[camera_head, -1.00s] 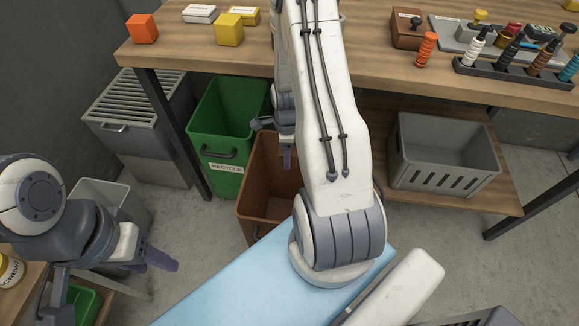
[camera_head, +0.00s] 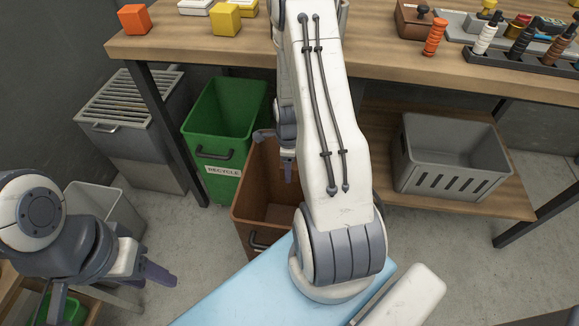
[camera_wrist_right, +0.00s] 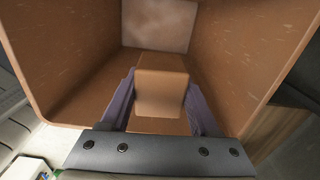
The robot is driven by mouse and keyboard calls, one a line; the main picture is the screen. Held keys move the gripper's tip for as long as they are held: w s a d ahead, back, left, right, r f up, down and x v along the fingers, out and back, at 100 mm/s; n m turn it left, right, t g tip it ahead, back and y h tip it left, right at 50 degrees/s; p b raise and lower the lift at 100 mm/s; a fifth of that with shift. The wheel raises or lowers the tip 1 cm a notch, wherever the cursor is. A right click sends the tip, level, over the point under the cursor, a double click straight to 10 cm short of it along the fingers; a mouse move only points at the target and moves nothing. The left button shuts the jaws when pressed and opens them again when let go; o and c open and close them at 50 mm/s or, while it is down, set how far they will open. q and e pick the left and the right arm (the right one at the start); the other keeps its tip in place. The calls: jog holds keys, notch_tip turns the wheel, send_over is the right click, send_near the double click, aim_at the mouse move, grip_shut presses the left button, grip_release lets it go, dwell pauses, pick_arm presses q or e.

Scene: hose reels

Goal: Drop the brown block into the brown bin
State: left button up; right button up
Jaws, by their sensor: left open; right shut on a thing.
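The brown bin (camera_head: 252,214) stands on the floor beside the green bin, partly hidden behind my right arm in the head view. In the right wrist view the bin's walls (camera_wrist_right: 80,50) surround the view ahead of my right gripper (camera_wrist_right: 162,105). That gripper is shut on the brown block (camera_wrist_right: 161,90), which is held at the bin's opening with the bin's inside behind it. In the head view the block is hidden, and only part of the right gripper (camera_head: 288,165) shows over the bin. My left gripper (camera_head: 160,280) is open and empty at the lower left.
A green recycle bin (camera_head: 225,125) stands left of the brown bin. A grey slatted bin (camera_head: 130,115) is further left. A grey crate (camera_head: 450,155) sits on the low shelf at right. The wooden table (camera_head: 230,55) runs across the back with blocks and tools.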

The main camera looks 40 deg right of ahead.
jog(key=o, duration=1.5)
jog(key=shift+o, duration=0.2)
jog(key=shift+r, duration=0.15)
notch_tip(320, 180, up, 10)
jog(key=p, duration=0.3)
jog(key=shift+r, duration=0.1)
